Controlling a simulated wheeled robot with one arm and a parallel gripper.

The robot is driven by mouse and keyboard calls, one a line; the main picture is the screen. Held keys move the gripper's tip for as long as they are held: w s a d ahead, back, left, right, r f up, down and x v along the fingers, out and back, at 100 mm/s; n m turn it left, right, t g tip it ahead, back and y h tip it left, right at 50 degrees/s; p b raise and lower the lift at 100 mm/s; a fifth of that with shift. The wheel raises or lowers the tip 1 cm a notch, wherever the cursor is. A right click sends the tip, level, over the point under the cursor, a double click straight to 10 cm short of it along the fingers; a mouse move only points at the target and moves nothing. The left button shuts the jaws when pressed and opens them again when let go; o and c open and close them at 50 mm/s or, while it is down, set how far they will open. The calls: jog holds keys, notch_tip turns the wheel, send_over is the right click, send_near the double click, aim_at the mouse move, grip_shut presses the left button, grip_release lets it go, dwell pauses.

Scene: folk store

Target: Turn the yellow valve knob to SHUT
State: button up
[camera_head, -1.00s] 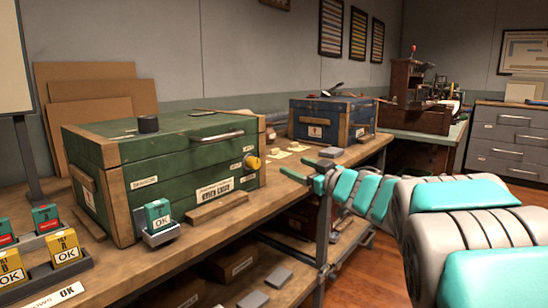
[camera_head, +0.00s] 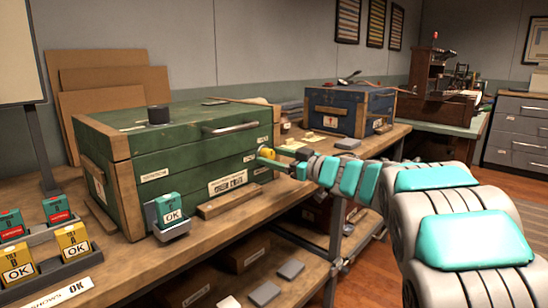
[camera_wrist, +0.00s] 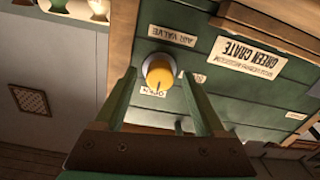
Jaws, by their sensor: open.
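The yellow valve knob (camera_head: 267,154) sits on the right part of the green crate's (camera_head: 200,150) front face. In the wrist view the knob (camera_wrist: 160,74) is close ahead, with an OPEN label beside it and an AIR VALVE label near it. A dark mark on the knob lies on the side toward the OPEN label. My gripper (camera_wrist: 158,98) is open. Its two green fingers point at the crate, one on each side of the knob in the picture; I cannot tell whether they touch it. In the head view my gripper (camera_head: 275,160) partly covers the knob.
A blue crate (camera_head: 335,112) stands farther back on the wooden bench (camera_head: 110,252). A small teal OK box (camera_head: 168,208) stands in front of the green crate. Several teal and yellow boxes stand in a rack at the left. A wooden strip (camera_head: 229,201) lies before the crate.

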jog(key=shift+w+a, duration=0.1)
jog(key=shift+c, duration=0.4)
grip_shut()
